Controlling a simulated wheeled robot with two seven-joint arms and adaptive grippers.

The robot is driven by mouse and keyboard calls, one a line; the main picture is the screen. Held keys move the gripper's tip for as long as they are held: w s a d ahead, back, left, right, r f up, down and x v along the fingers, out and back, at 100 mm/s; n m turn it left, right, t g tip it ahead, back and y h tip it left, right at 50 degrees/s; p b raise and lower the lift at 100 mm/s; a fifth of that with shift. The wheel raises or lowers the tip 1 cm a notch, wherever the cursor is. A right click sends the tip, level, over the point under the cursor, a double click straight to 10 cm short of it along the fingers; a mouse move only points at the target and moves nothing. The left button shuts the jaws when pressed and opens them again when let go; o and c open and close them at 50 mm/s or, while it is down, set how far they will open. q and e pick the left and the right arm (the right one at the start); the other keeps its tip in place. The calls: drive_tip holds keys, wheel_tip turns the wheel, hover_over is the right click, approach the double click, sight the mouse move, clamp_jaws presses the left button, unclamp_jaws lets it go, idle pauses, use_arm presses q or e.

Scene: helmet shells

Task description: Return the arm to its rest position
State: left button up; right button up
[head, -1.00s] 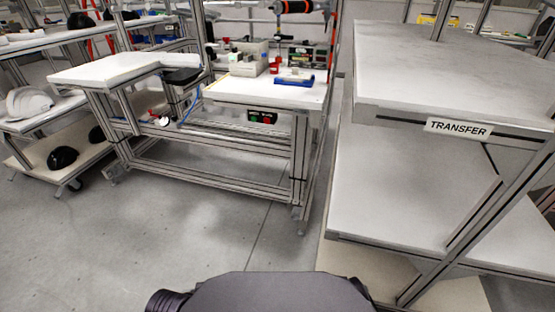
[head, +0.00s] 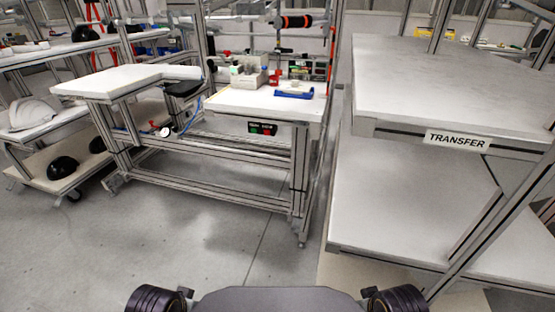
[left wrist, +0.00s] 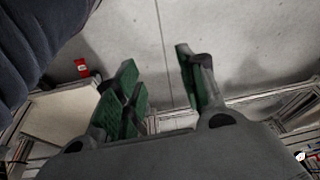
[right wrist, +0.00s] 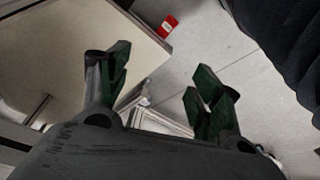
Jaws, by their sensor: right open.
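My left gripper (left wrist: 158,90) shows in the left wrist view with its green-padded fingers apart and nothing between them. My right gripper (right wrist: 160,90) shows in the right wrist view, also open and empty, above the grey floor. Neither gripper's fingers show in the head view; only round dark parts of my own arms stand at its bottom edge. A white helmet shell (head: 34,113) sits on a shelf at the far left. Black helmet shells (head: 62,167) lie on the lower shelf there.
A workbench (head: 262,104) with a blue tool (head: 294,91) and small parts stands ahead. The two-level TRANSFER rack (head: 430,85) stands at the right. Open grey floor (head: 190,235) lies in front. A red object (right wrist: 168,26) is on the floor in the right wrist view.

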use_arm(q)
drive_tip(key=shift+w+f+p, duration=0.35)
drive_tip(key=shift+w+p, duration=0.1)
drive_tip(key=shift+p, duration=1.05)
use_arm(e)
drive_tip(key=shift+w+a+f, duration=0.1)
drive_tip(key=shift+w+f, duration=0.15)
drive_tip(key=shift+w, duration=0.15)
